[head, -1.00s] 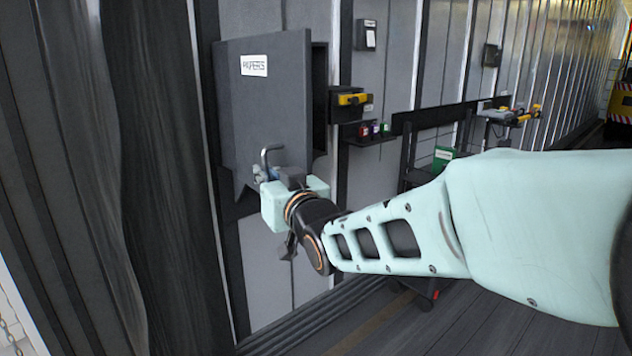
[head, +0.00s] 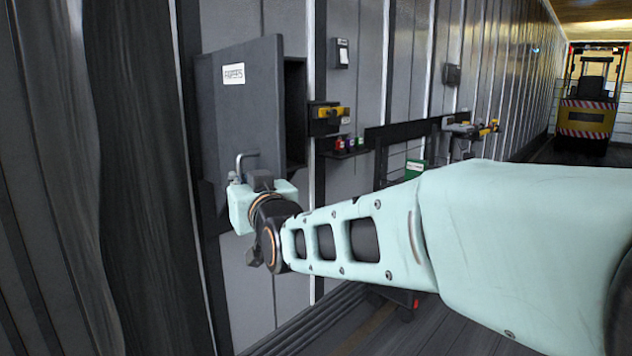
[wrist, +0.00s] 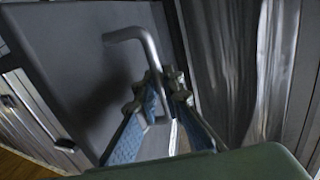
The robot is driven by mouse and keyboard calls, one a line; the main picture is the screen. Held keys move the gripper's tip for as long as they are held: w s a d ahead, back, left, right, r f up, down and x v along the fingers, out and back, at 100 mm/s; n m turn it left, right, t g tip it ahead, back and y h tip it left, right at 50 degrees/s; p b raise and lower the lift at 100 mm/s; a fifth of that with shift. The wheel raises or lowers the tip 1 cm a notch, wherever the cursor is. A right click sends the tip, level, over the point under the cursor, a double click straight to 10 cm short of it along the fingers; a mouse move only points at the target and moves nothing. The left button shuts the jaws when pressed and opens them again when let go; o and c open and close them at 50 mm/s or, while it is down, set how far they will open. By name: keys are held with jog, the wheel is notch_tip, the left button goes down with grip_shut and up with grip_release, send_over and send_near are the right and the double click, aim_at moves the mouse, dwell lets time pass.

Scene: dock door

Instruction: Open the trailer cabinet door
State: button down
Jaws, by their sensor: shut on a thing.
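The trailer cabinet door (head: 235,110) is a dark grey panel with a white label (head: 233,74). It stands ajar, with a dark gap showing along its right side, where the cabinet body (head: 295,110) is. A bent metal handle (head: 239,163) sits near the door's lower edge; it also shows in the wrist view (wrist: 152,50). My gripper (head: 240,185) is at the handle. In the wrist view, its blue-padded fingers (wrist: 162,95) are shut around the handle's lower part. The inside of the cabinet is mostly hidden by the door.
Right of the cabinet are a yellow device on a wall bracket (head: 330,113) and a small shelf (head: 345,153) with bottles. A dark cart (head: 395,150) stands beyond them. A forklift (head: 588,105) is far right. A dark curtain-like panel (head: 130,180) hangs close on the left.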

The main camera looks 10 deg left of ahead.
dwell(0.3)
jog(key=c, duration=2.1)
grip_release()
jog(key=shift+d, duration=0.1)
